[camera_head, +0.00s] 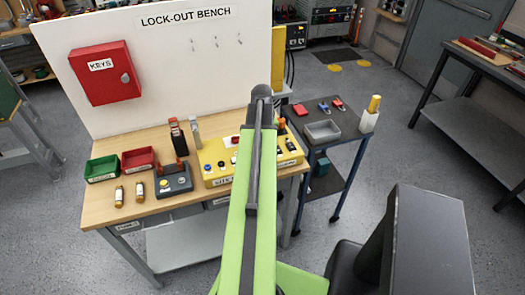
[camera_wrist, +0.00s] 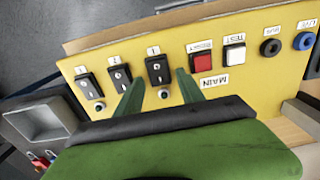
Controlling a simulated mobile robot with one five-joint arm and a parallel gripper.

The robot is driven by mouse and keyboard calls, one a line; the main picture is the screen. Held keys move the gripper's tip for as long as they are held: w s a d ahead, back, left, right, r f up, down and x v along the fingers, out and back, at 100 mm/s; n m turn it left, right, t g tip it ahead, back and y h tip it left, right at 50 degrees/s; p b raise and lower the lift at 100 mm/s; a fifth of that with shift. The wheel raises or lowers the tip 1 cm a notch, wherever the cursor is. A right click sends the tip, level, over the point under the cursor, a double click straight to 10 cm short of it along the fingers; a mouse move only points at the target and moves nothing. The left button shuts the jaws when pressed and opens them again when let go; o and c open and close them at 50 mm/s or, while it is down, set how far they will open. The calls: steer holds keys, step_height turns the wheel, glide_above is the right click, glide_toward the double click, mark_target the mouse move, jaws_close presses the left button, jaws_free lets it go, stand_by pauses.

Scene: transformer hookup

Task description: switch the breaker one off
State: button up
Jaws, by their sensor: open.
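A yellow panel (camera_wrist: 215,80) carries three black rocker switches in the wrist view: one on the left (camera_wrist: 88,85), one in the middle (camera_wrist: 120,78) and one on the right (camera_wrist: 158,70). Each has a small white label and a round lamp or knob beside it. Contact is unclear. In the head view my arm hides part of the panel (camera_head: 216,180).
The panel also holds a red button (camera_wrist: 202,63), a white button (camera_wrist: 235,56) and black and blue sockets. A grey tray (camera_wrist: 45,122) lies left. On the bench are a black device (camera_head: 172,183) and green and red bins. The lock-out board (camera_head: 190,75) stands behind.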

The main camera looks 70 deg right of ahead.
jaws_close()
